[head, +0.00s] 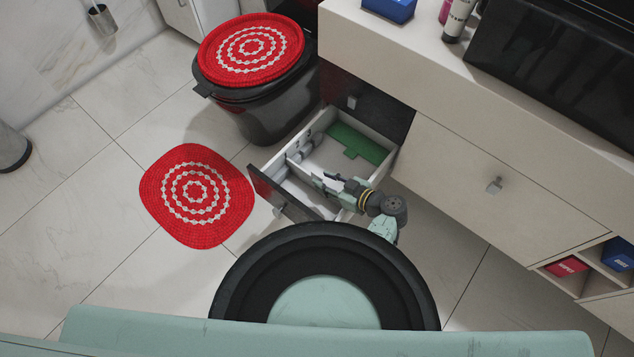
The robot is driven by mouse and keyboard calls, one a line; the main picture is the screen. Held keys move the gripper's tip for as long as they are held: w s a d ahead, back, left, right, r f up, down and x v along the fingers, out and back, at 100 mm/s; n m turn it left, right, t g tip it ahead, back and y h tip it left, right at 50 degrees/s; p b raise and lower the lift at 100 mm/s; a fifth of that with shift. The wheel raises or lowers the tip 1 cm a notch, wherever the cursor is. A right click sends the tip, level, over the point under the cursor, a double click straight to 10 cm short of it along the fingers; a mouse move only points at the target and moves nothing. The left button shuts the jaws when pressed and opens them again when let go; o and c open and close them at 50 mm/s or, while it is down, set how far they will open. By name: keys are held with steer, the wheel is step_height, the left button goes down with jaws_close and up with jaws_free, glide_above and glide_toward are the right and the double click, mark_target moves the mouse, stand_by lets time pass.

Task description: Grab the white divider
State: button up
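The white divider (303,171) appears as a thin upright wall across the inside of the open drawer (296,139). It separates the front compartment from the back one, and my arm hides its right part. My gripper (322,183) is over the drawer, close to the divider's right part. Whether it touches the divider cannot be told. The fingers are small and partly overlap, so their opening cannot be made out.
A green flat piece (358,143) lies in the drawer's back compartment. Small grey items (301,150) lie by its left wall. A red rug (196,193) lies on open floor. The cabinet (505,178) borders the right.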

steer(key=shift+w+a+f, duration=0.15)
steer(key=shift+w+a, duration=0.05)
steer(key=shift+a, duration=0.05)
steer(key=shift+c, duration=0.2)
jaws_close()
stand_by(0.5)
